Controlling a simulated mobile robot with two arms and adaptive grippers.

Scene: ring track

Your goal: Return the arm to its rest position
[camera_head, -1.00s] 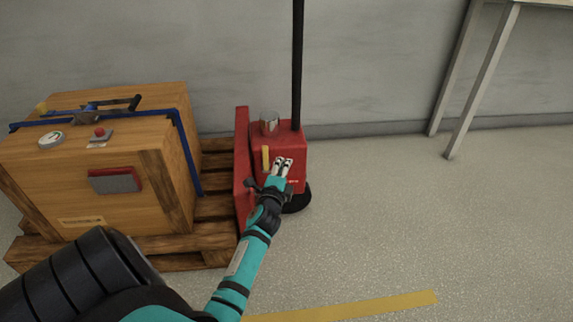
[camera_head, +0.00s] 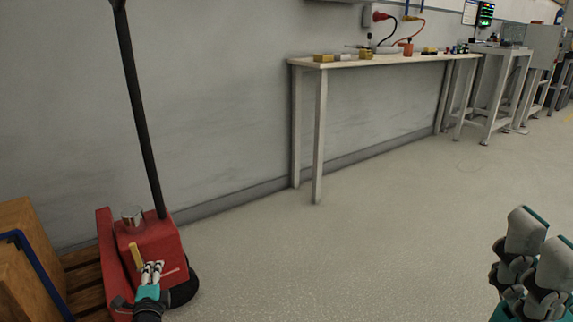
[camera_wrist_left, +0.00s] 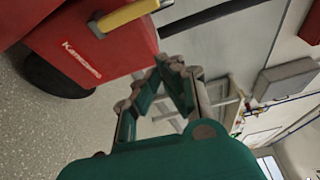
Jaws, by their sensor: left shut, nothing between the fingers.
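My left gripper (camera_head: 152,268) is at the lower left of the head view, in front of a red machine body (camera_head: 150,240) with a yellow handle (camera_head: 136,256). Its fingers are together and hold nothing. In the left wrist view the fingertips (camera_wrist_left: 170,64) meet, with the red body (camera_wrist_left: 90,50) and the yellow handle (camera_wrist_left: 125,15) beyond them to the upper left. Whether the gripper touches the red body I cannot tell. My right gripper (camera_head: 530,262) is at the lower right edge of the head view, partly cut off; its finger opening is unclear.
A black pole (camera_head: 138,110) rises from the red body. A wooden crate (camera_head: 25,255) and pallet (camera_head: 84,278) stand at the left edge. A long table (camera_head: 345,63) with small items is along the wall. The middle floor is clear.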

